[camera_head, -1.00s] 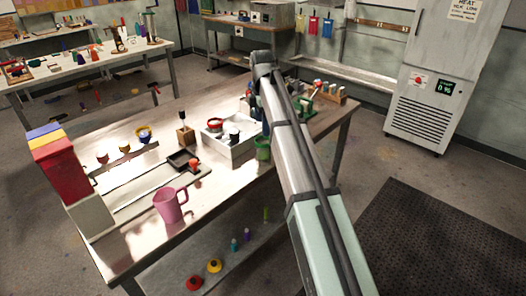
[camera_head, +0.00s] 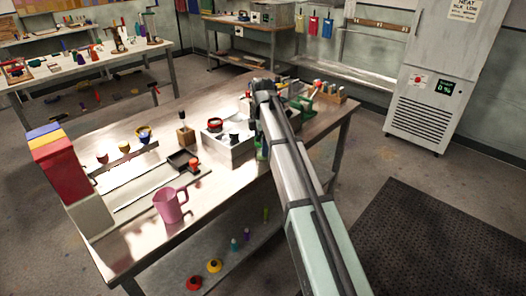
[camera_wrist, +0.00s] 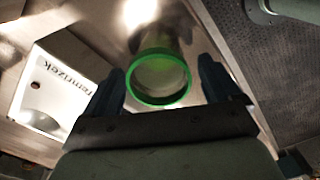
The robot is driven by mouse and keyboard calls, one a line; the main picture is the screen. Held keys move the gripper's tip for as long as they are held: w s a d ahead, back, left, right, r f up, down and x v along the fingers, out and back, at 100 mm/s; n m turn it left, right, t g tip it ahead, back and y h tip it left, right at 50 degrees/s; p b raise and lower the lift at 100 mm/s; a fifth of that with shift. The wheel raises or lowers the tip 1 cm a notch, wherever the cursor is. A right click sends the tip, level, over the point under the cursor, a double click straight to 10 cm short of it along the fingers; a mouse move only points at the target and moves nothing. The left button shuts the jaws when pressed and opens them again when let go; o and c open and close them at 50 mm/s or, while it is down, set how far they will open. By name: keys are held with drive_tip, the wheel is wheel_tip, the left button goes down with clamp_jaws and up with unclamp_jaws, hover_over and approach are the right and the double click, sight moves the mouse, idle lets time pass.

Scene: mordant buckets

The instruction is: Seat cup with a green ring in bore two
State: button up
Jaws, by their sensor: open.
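In the wrist view, a cup with a bright green ring (camera_wrist: 160,78) stands between the two dark fingers of my gripper (camera_wrist: 162,68). The fingers are open, with a gap on each side of the cup. In the head view only a sliver of the green cup (camera_head: 260,152) shows, beside the white box and behind my arm; my fingers are hidden there. A rail (camera_head: 124,158) holding several small cups lies on the left of the bench. I cannot tell which place is bore two.
The white box (camera_head: 228,148) with a red-ringed item in it stands close to the green cup. The bench's front edge is near the cup.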

drive_tip(key=shift+c, duration=0.3)
drive_tip(key=c, duration=1.2)
drive_tip(key=shift+o, duration=0.2)
drive_tip(key=shift+r, duration=0.2)
